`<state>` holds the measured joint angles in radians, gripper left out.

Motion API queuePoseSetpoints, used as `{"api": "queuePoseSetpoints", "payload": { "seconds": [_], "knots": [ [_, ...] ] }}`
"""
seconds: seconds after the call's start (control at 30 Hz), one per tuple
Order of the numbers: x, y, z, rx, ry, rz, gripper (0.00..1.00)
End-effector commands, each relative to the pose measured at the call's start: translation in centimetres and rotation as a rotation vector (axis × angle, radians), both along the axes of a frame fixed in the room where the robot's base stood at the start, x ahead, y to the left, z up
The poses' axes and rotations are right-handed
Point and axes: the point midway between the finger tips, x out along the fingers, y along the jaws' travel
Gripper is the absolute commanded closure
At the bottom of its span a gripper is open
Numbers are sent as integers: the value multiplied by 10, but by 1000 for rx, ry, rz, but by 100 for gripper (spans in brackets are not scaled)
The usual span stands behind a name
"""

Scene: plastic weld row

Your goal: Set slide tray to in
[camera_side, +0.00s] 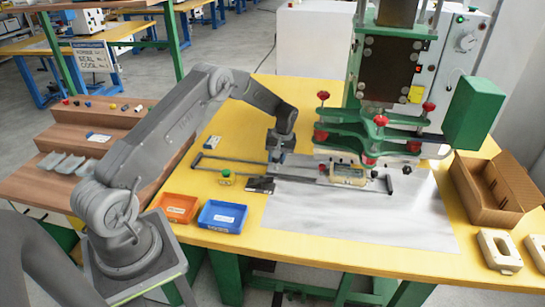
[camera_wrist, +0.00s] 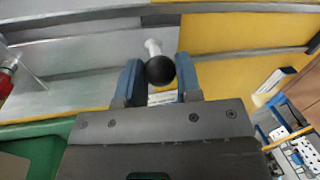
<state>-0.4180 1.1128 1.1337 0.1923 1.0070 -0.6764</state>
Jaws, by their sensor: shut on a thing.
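My gripper (camera_side: 277,156) is low over the yellow table, at the two slide rails left of the press. In the wrist view, my gripper (camera_wrist: 159,76) has its blue fingers closed on either side of a round black knob (camera_wrist: 160,70). The knob has a pale stem. A grey plate (camera_wrist: 90,55) lies left of the knob between the rails; I cannot tell how much of it is the slide tray. In the side view, a pale part (camera_side: 348,176) sits between the rails near their right end, below the press (camera_side: 375,130). My gripper hides the knob there.
A green-topped button (camera_side: 226,177) and a small black object (camera_side: 261,184) stand in front of the rails. Orange (camera_side: 177,208) and blue (camera_side: 222,216) bins are at the front left. A cardboard box (camera_side: 490,190) is at the right. The metal sheet (camera_side: 350,225) in front is clear.

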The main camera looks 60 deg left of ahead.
Motion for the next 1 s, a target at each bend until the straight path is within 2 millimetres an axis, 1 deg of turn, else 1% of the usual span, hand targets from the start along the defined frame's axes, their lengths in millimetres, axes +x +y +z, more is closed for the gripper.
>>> {"api": "queuePoseSetpoints", "payload": {
  "seconds": [0.03,0.07,0.3,0.57,0.67,0.77,1.0],
  "knots": [
    [0,0,0,0,0,0,100],
    [0,0,0,0,0,0,67],
    [0,0,0,0,0,0,44],
    [0,0,1,1,1,0,43],
    [1,0,7,1,-1,0,43],
    [4,-2,21,1,-3,-1,43],
    [12,-8,74,2,-4,-2,43]
  ]
}}
